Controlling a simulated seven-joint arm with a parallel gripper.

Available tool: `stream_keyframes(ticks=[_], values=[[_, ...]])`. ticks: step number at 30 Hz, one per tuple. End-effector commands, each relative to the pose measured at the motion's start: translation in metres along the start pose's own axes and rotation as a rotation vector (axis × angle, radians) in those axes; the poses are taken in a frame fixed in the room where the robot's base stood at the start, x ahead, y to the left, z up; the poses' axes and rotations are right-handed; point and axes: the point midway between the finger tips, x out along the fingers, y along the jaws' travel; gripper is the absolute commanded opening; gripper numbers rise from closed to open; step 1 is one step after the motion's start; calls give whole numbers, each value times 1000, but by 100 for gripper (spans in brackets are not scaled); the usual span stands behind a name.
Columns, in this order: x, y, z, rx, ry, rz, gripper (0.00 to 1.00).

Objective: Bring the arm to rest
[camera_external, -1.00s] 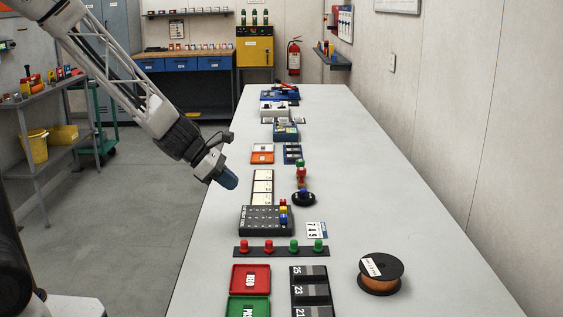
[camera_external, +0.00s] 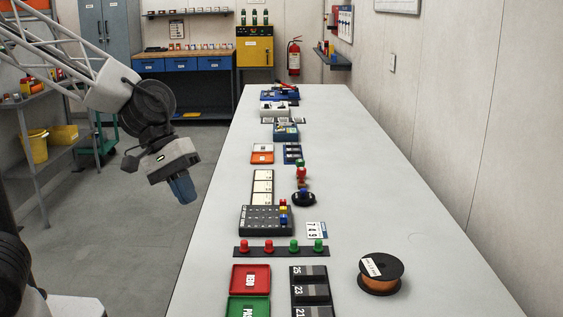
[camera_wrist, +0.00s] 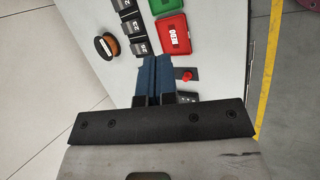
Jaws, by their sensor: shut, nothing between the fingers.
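My gripper (camera_external: 183,190) hangs at the left of the long table (camera_external: 400,210) in the external view, pointing down and slightly right, beside the table's left edge and apart from everything on it. Its blue fingers are together with nothing between them. In the wrist view my gripper (camera_wrist: 154,62) shows as two blue fingers side by side, shut. My arm reaches in from the upper left and bends down at the wrist.
On the table are a red tray (camera_external: 250,279), a green tray (camera_external: 248,307), a wire spool (camera_external: 381,285), a strip with red and green knobs (camera_external: 268,252) and a dark block tray (camera_external: 262,228). A shelf with a yellow bucket (camera_external: 35,147) stands at left. Open floor lies left of the table.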

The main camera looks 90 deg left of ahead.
Motion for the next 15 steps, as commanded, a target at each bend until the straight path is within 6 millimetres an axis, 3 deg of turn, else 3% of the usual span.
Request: stream_keyframes(ticks=[6,15], values=[[-14,-19,52,374,-7,-110,0],[-40,-53,101,873,-1,-266,0]])
